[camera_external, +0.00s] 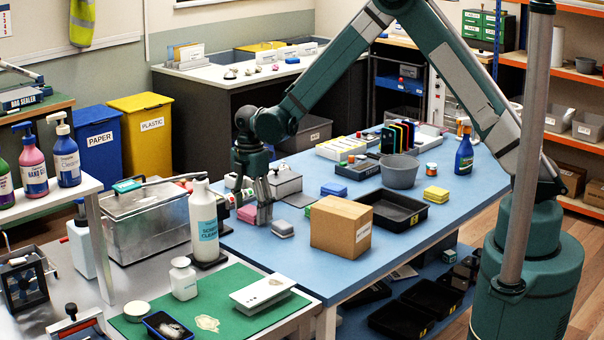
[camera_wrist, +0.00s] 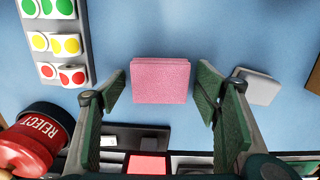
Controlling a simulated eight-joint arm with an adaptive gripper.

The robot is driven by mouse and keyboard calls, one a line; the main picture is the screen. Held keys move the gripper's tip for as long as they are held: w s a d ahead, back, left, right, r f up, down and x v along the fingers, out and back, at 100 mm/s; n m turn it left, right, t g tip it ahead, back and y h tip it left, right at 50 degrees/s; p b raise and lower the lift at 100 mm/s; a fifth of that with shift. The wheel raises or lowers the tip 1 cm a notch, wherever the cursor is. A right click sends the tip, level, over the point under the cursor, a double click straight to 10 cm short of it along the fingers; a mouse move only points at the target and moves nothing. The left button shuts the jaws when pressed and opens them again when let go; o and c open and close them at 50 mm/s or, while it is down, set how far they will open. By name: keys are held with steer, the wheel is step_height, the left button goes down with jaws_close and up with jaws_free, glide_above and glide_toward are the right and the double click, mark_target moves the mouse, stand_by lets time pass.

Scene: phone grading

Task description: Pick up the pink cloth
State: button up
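The pink cloth (camera_wrist: 160,80) is a folded, roughly square pad lying flat on the blue table. In the wrist view it lies between and just beyond the fingertips of my gripper (camera_wrist: 158,90). The fingers are spread wide, with a gap to the cloth on both sides. In the external view my gripper (camera_external: 262,214) points down over the table, and the pink cloth (camera_external: 246,213) shows beside its fingers, partly hidden by them.
A grey folded cloth (camera_wrist: 262,87) lies close to the right finger. A red REJECT stamp (camera_wrist: 38,135) and a tray of coloured stickers (camera_wrist: 56,42) are at left. A cardboard box (camera_external: 341,226) and a black tray (camera_external: 393,209) stand nearby on the table (camera_external: 300,262).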

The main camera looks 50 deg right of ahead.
mark_target(252, 209)
steer(key=c, duration=0.6)
steer(key=shift+r, duration=0.15)
steer(key=shift+r+p, duration=0.4)
steer(key=shift+r, duration=4.45)
